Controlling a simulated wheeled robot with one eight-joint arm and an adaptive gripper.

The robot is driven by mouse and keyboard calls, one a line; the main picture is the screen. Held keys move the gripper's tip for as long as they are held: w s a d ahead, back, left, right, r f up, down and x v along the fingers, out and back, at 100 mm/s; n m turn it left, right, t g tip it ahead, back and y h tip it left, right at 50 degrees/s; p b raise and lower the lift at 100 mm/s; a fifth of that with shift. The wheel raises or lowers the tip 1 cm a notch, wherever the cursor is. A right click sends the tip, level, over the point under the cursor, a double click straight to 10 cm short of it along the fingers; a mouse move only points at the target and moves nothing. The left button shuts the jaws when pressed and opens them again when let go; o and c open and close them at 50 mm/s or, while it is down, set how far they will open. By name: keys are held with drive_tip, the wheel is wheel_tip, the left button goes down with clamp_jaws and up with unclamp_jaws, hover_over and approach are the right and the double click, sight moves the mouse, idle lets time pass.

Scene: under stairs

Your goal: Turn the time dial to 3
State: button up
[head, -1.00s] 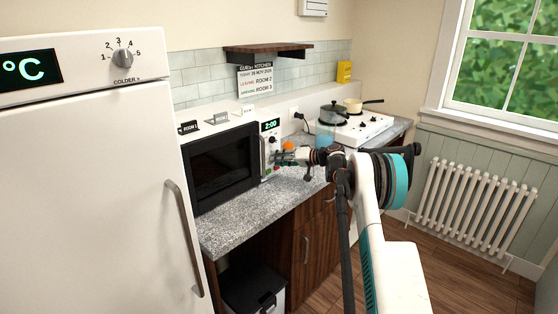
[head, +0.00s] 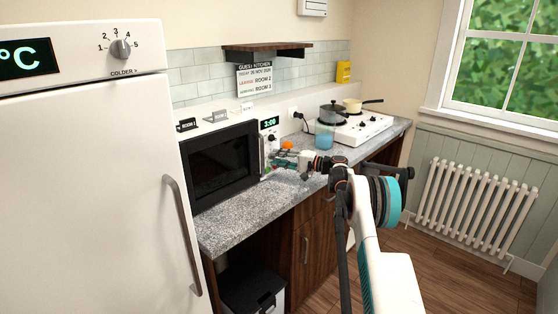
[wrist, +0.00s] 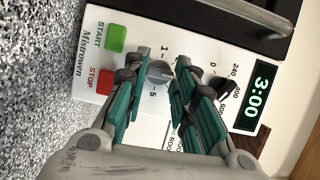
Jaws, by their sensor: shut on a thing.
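The microwave (head: 222,163) stands on the counter, its front panel seen sideways in the wrist view (wrist: 130,35). Its green display (wrist: 258,98) reads 3:00. The grey time dial (wrist: 159,73), with marks including 1 and 5 around it, sits between my gripper's fingertips (wrist: 162,76). My gripper is shut on this dial, and the fingers hide part of its scale. A second, dark dial (wrist: 226,88) with 0, 240, 400 and 600 is beside the right finger, towards the display. In the head view my gripper (head: 284,160) is at the microwave's panel.
Green START (wrist: 116,38) and red STOP (wrist: 105,82) buttons are left of the fingers in the wrist view. An orange object (head: 287,145) and a blue container (head: 325,136) stand near my gripper. The fridge (head: 90,190) fills the left; open floor lies at right.

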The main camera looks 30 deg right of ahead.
idle(0.3)
drive_tip(key=o, duration=1.1)
drive_tip(key=shift+c, duration=0.2)
drive_tip(key=shift+s+d, duration=0.1)
drive_tip(key=shift+d, duration=0.05)
drive_tip(key=v, duration=1.1)
drive_tip(key=shift+s+d, duration=0.25)
drive_tip(key=shift+s, duration=0.05)
drive_tip(key=shift+f, duration=0.15)
